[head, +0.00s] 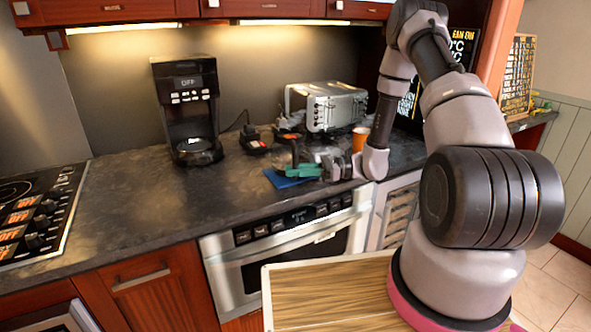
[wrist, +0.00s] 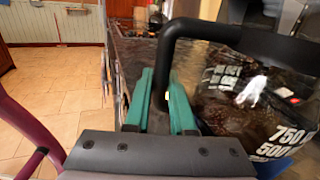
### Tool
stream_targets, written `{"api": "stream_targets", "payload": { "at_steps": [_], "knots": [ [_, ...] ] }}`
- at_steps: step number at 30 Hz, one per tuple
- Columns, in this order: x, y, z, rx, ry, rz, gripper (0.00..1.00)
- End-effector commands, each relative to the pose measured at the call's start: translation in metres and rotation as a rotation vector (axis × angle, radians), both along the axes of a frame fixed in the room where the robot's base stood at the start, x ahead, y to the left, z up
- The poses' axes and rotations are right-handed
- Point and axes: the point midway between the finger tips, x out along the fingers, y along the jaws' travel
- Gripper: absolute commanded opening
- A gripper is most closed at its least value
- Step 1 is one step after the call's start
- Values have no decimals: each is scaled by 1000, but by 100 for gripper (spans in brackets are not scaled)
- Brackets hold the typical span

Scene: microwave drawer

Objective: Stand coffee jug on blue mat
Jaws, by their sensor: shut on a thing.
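The coffee jug (wrist: 245,100) is clear, with dark coffee inside, white volume marks and a black handle (wrist: 168,60). It fills the right of the wrist view. My gripper (wrist: 160,88) has its green fingers shut on the handle. In the head view, my gripper (head: 300,170) is low over the counter, at the blue mat (head: 283,181). The jug is hard to make out there. The mat's right part is covered by my gripper. I cannot tell whether the jug's base touches the mat.
A black coffee maker (head: 185,95) stands at the back left. A silver toaster (head: 335,106) stands behind my gripper, and an orange cup (head: 360,138) to its right. A stove (head: 35,215) is at the far left. The counter (head: 150,210) left of the mat is clear.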

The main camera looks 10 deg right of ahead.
Motion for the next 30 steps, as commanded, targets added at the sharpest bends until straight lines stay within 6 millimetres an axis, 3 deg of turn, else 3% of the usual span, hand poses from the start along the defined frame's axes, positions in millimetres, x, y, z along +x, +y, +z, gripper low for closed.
{"api": "stream_targets", "payload": {
  "at_steps": [30],
  "knots": [
    [0,1,-5,1,0,0,0]
  ]
}}
